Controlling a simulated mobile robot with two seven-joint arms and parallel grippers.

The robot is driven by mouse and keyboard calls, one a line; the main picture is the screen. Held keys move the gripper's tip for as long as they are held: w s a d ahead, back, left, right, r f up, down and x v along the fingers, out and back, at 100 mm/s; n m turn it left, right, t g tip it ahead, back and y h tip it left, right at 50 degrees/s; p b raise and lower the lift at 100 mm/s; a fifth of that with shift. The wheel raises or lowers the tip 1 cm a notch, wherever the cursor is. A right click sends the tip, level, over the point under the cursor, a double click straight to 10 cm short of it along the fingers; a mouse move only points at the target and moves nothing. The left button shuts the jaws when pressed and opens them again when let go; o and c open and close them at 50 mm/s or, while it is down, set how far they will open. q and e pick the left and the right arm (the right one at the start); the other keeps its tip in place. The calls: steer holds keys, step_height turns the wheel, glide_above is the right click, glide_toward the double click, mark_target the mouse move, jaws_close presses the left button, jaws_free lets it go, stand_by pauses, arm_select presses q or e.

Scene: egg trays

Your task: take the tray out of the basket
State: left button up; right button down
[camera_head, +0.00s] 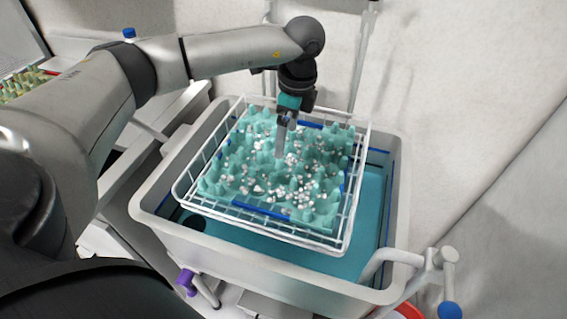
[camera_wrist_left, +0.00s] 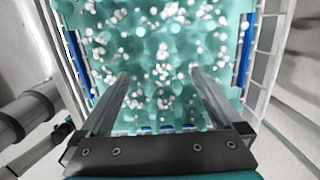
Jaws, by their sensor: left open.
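A teal egg tray (camera_head: 232,171) with many small white bubbles or beads on it lies in a white wire basket (camera_head: 183,190). It also fills the upper middle of the left wrist view (camera_wrist_left: 150,45), with the basket's wires (camera_wrist_left: 265,60) at the sides. My left gripper (camera_head: 280,153) points down over the middle of the tray. In the left wrist view its two fingers (camera_wrist_left: 161,80) are spread apart with nothing between them. Whether the fingertips touch the tray I cannot tell. My right gripper is not in view.
The basket sits at the top of a large grey tub (camera_head: 245,262) holding teal liquid (camera_head: 372,200). A white pipe with a blue knob (camera_head: 450,310) stands at the tub's front right. A purple valve handle (camera_head: 186,281) is below its front left. White walls stand close behind.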

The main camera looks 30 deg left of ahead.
arm_select(q)
steer(key=f, duration=0.4)
steer(key=a+f, duration=0.1)
steer(key=f, duration=0.1)
steer(key=shift+f, duration=0.2)
jaws_close()
stand_by(0.7)
